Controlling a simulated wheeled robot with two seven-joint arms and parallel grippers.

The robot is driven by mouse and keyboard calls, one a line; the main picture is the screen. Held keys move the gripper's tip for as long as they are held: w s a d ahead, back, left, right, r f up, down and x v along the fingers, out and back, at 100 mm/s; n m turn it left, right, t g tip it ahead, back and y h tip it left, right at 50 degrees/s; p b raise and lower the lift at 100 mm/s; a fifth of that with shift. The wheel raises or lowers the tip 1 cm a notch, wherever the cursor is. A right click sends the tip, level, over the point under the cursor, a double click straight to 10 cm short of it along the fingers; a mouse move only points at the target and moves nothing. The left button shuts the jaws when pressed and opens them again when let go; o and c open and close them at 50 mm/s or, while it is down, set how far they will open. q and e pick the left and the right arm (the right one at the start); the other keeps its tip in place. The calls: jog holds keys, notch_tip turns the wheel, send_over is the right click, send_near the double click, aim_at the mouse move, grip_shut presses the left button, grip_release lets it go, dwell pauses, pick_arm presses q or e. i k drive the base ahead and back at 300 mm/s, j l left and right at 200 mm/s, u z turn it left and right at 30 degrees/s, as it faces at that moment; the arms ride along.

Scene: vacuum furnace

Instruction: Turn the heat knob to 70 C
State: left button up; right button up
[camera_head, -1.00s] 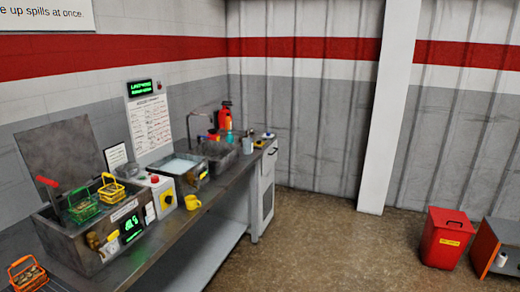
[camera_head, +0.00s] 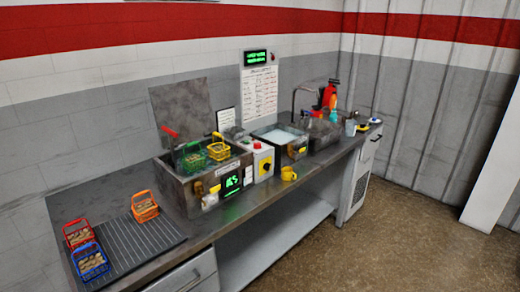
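A steel tank (camera_head: 178,192) with a raised lid (camera_head: 181,108) stands on the bench, left of the middle. Its front has a green lit display (camera_head: 231,183), whose digits are too small to read surely. Pale yellowish knobs (camera_head: 210,198) sit left of the display; which one is the heat knob, and its setting, I cannot tell. A white control box (camera_head: 263,151) with a red button and a black-on-yellow rotary switch (camera_head: 265,167) stands right of the tank. Neither of my grippers is in view.
Green (camera_head: 193,160) and yellow (camera_head: 220,147) baskets are at the tank's top.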

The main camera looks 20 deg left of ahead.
aim_at(258, 145)
jog(key=i+u, duration=0.1)
jog(key=u, duration=0.2)
jog(key=i+l+u, duration=0.1)
jog(key=u, duration=0.2)
jog(key=i+l+u, duration=0.1)
jog(key=i+l, duration=0.15)
jog(key=i+l+u, duration=0.15)
jog(key=l, duration=0.2)
jog(key=i+l+u, duration=0.1)
jog(key=i+l, duration=0.15)
jog(key=i+l+u, duration=0.1)
jog(key=l, duration=0.35)
jog(key=i+l+u, duration=0.15)
jog(key=i+l, duration=0.15)
jog(key=l, duration=0.1)
